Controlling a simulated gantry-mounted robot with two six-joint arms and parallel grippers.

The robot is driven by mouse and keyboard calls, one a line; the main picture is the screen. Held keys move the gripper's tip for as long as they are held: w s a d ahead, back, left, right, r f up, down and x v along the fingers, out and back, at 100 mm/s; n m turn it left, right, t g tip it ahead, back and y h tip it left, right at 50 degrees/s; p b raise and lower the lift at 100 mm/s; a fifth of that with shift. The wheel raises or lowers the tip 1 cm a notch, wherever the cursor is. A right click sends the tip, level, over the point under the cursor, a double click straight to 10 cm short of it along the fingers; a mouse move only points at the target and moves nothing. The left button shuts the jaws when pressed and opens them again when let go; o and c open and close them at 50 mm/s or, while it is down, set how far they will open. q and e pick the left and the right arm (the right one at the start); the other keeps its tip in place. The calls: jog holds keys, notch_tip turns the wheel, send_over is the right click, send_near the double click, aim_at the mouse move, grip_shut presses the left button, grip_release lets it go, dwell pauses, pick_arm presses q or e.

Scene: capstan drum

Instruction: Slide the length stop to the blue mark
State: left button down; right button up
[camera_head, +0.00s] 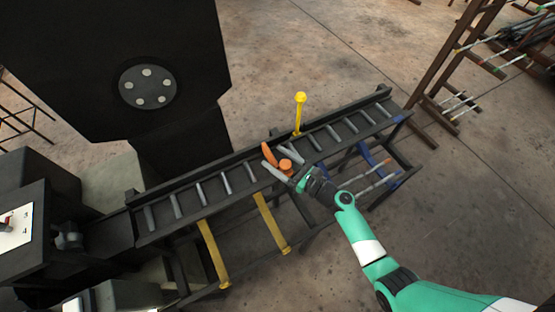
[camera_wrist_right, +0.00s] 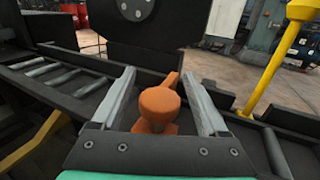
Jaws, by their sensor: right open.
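The length stop is an orange piece with a round knob (camera_head: 286,166) and an upright plate, on the roller table (camera_head: 247,197). My right gripper (camera_head: 279,160) is open at the stop, its two grey fingers on either side of the knob. The right wrist view shows the orange knob (camera_wrist_right: 160,103) between the spread fingers (camera_wrist_right: 158,85), with small gaps on both sides. Blue paint (camera_head: 369,154) shows on the table frame to the right of the stop; I cannot tell whether it is the blue mark. My left gripper is not in view.
A yellow post (camera_head: 299,113) stands at the table's back edge, just behind and right of the stop. Yellow legs (camera_head: 270,222) are at the front left. A big dark machine (camera_head: 130,45) stands behind on the left.

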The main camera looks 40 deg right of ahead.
grip_shut()
dwell(0.4)
dwell(1.0)
